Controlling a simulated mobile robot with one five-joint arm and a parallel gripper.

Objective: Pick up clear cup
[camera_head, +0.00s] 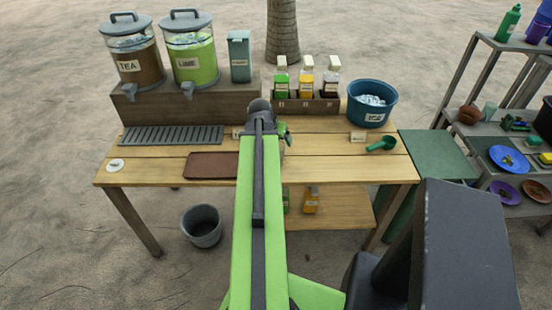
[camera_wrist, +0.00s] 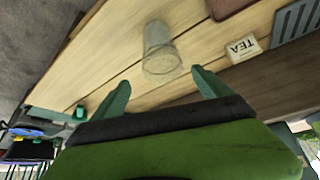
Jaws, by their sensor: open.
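The clear cup (camera_wrist: 160,48) stands on the wooden table in the wrist view, a see-through tumbler just beyond the fingertips and roughly centred between them. My gripper (camera_wrist: 163,86) is open, its two green fingers spread apart with nothing between them. The cup is apart from both fingers. In the head view my gripper (camera_head: 283,134) is over the middle of the table, mostly covered by my arm. I cannot make out the cup in the head view; my arm hides that part.
A TEA card (camera_wrist: 243,47) lies near the cup. A brown tray (camera_head: 211,166) and drip grate (camera_head: 170,135) are left on the table (camera_head: 335,165). A green scoop (camera_head: 382,144) and blue ice bucket (camera_head: 372,104) are right. Dispensers (camera_head: 135,68) and a bottle rack (camera_head: 304,104) stand behind.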

